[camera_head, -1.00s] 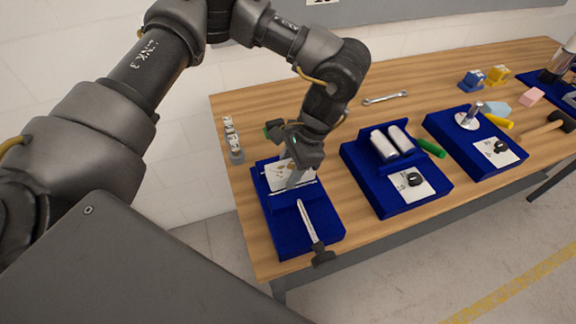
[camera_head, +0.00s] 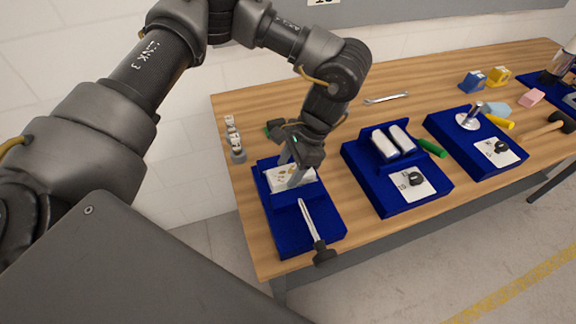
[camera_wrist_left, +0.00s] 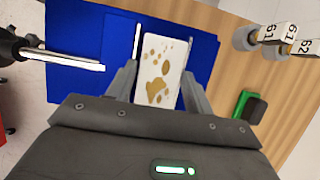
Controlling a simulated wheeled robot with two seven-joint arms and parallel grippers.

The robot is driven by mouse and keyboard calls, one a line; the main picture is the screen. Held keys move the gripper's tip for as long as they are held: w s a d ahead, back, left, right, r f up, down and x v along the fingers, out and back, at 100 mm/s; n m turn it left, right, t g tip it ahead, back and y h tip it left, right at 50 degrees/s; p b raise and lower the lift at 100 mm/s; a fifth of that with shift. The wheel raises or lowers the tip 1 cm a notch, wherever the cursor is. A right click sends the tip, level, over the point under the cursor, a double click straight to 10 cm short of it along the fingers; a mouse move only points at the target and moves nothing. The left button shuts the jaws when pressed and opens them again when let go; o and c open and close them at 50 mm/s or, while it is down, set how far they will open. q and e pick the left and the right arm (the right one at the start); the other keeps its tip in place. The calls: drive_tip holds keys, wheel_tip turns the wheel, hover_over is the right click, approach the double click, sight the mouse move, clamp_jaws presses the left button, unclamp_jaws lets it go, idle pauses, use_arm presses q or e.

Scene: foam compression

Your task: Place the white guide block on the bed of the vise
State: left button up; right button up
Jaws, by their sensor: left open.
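The white guide block (camera_head: 281,183), with brown spots on its face, lies on the blue vise (camera_head: 325,222) behind the raised blue jaw. It also shows in the left wrist view (camera_wrist_left: 160,70), on the blue surface beside a pale metal strip. My left gripper (camera_head: 290,170) is open over the block. In the left wrist view my left gripper (camera_wrist_left: 160,80) has one finger on each side of the block. I cannot tell whether either finger touches it. The vise's screw and dark handle (camera_head: 324,256) point to the front.
A row of small numbered weights (camera_head: 232,138) stands left of the vise. A green and black object (camera_head: 273,129) lies behind it. Another blue fixture (camera_head: 390,202) with two white rollers stands to the right. A wrench (camera_head: 386,98) lies behind on open wood.

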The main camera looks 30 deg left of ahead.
use_arm(q)
drive_tip(key=shift+s+d+f, duration=0.1)
drive_tip(key=shift+s+f, duration=0.2)
drive_tip(key=shift+f, duration=0.35)
drive_tip(key=shift+r, duration=0.35)
drive_tip(key=b+v, duration=0.1)
drive_tip(key=v, duration=1.2)
drive_tip(key=shift+w+b, duration=0.25)
drive_tip(key=shift+b, duration=0.1)
drive_tip(key=shift+f, duration=0.1)
